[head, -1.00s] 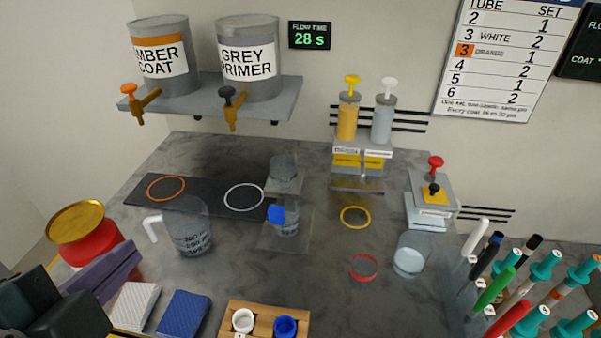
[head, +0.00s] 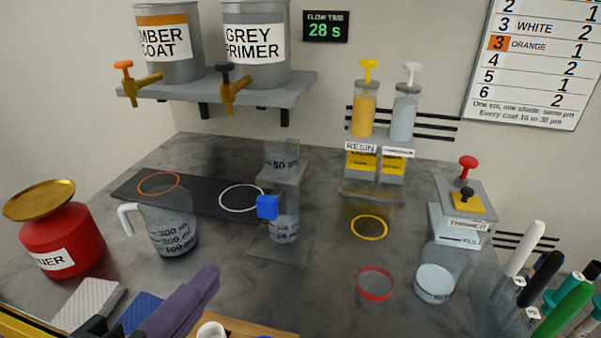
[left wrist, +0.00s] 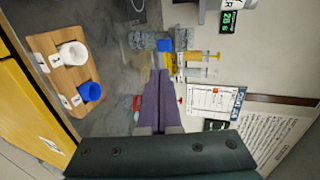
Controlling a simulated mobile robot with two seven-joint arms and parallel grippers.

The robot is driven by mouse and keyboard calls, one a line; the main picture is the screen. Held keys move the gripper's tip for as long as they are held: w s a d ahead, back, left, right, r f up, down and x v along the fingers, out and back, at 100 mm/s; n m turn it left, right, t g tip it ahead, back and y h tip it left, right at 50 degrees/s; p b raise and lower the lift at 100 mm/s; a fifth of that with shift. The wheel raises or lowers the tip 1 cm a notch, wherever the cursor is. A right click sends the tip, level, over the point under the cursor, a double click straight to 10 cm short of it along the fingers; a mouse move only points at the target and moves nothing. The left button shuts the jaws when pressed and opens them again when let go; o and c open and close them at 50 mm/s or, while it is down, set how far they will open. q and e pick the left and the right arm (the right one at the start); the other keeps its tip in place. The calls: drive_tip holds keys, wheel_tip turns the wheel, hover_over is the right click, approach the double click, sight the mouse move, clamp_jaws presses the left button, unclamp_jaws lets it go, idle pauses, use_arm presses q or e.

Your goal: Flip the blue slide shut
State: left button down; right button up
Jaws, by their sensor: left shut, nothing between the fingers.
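The blue slide (head: 267,207) is a small blue block on the front left of a clear measuring stand (head: 285,228) on the grey bench. It also shows in the left wrist view (left wrist: 164,46), just beyond my fingertips. My left gripper (head: 212,272) has purple fingers pressed together and empty. In the head view it is in front of the slide and to its left, with a gap between them. The fingers also show in the left wrist view (left wrist: 160,73), pointing towards the slide. I cannot tell the slide's exact position on its track. My right gripper is not in view.
A clear jug (head: 170,225) stands left of the stand. A red thinner pot (head: 62,235) is at far left. A wooden holder with white and blue cups (left wrist: 80,72) is near the front edge. A clear beaker (head: 435,283) and marker pens (head: 525,248) are at right.

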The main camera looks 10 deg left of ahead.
sight(265, 209)
use_arm(q)
drive_tip(key=x, duration=0.9)
drive_tip(key=r+x, duration=0.1)
drive_tip(key=x, duration=0.3)
drive_tip(key=shift+w, duration=0.5)
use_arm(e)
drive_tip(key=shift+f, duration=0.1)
use_arm(q)
drive_tip(key=shift+f, duration=0.1)
